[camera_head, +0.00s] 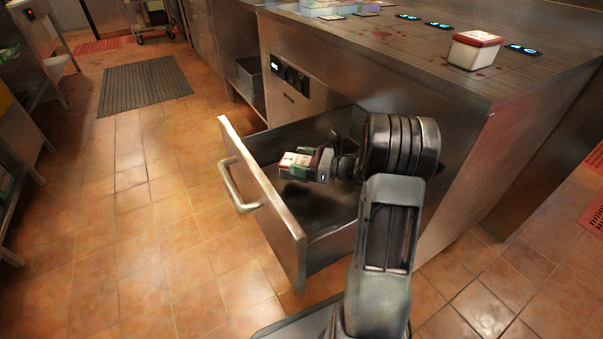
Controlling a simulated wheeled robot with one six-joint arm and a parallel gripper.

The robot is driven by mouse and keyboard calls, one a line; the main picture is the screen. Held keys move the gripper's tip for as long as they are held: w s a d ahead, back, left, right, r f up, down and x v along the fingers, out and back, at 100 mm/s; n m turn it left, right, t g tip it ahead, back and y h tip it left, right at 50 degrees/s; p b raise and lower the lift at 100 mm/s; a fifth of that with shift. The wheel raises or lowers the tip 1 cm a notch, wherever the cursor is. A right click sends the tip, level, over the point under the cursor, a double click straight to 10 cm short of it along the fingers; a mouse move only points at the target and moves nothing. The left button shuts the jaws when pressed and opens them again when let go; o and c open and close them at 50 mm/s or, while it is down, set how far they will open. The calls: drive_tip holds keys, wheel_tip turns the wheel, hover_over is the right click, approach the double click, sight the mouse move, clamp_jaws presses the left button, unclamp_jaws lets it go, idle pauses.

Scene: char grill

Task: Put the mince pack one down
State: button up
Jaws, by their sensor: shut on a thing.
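My gripper (320,166) is over the open metal drawer, shut on a small pack with a red and white label and a green part, which I take to be the mince pack (296,161). The pack points toward the drawer front and appears to be held within or just above the drawer space. I cannot tell whether it touches the drawer floor. The open drawer (270,205) juts out to the left from under the counter, with its front panel and handle facing left. My arm hides part of the drawer's right side.
The steel counter (400,60) stands above the drawer. A white tub with a red lid (473,50) sits on it at the right, near lit blue displays. Several packs (328,6) stand at its back. The tiled floor to the left is clear, with a dark mat (145,82).

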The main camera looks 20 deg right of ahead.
drive_tip(key=shift+f+b, duration=0.6)
drive_tip(key=shift+f, duration=1.1)
drive_tip(key=shift+f+b, duration=0.2)
drive_tip(key=shift+b, duration=0.1)
drive_tip(key=o, duration=1.1)
drive_tip(key=shift+r, duration=0.1)
drive_tip(key=shift+r+p, duration=0.15)
drive_tip(key=shift+p, duration=0.2)
drive_tip(key=shift+p+v, duration=0.8)
drive_tip(key=shift+v, duration=2.95)
